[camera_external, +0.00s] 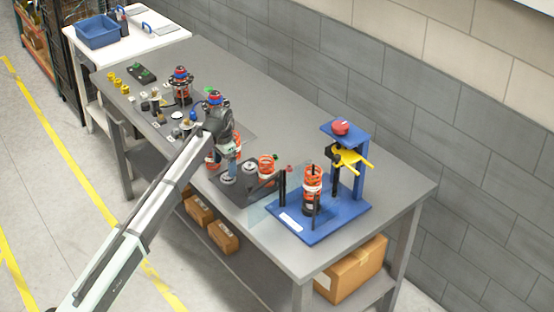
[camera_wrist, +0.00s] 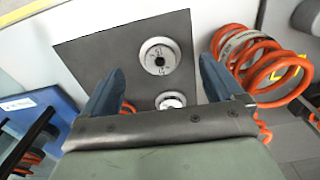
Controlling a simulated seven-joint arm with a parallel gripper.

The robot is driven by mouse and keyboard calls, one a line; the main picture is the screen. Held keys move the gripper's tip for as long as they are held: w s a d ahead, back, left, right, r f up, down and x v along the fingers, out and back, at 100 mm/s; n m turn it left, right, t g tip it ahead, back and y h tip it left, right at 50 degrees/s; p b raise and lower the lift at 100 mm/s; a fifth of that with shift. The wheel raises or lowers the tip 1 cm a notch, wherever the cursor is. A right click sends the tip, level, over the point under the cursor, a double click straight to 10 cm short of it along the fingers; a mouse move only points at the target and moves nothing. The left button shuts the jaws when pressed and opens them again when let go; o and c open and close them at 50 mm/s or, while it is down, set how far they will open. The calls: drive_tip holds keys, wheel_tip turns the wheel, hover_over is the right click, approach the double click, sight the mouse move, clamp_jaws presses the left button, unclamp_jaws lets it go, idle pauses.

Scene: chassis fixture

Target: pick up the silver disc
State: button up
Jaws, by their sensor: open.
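Two silver discs with dark centre holes lie on a dark grey plate (camera_wrist: 90,55). In the wrist view, one disc (camera_wrist: 160,56) is between my fingertips in the picture, and the other disc (camera_wrist: 171,100) is nearer the palm and partly hidden by it. In the external view the discs show on the plate at its near left (camera_external: 228,178) and farther back (camera_external: 250,167). My gripper (camera_wrist: 160,68) is open and empty, pointing down over the plate; it also shows in the external view (camera_external: 234,162). The exact gap between fingers and disc cannot be told.
An orange spring (camera_wrist: 270,65) lies right of my fingers in the wrist view. Another orange spring (camera_external: 267,167) stands on the plate. A blue press fixture (camera_external: 322,215) is to the right. Small parts and a spring assembly (camera_external: 181,85) crowd the table's left.

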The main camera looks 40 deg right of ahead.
sight(227, 176)
drive_tip(key=f, duration=0.5)
drive_tip(key=shift+d, duration=0.2)
drive_tip(key=c, duration=1.2)
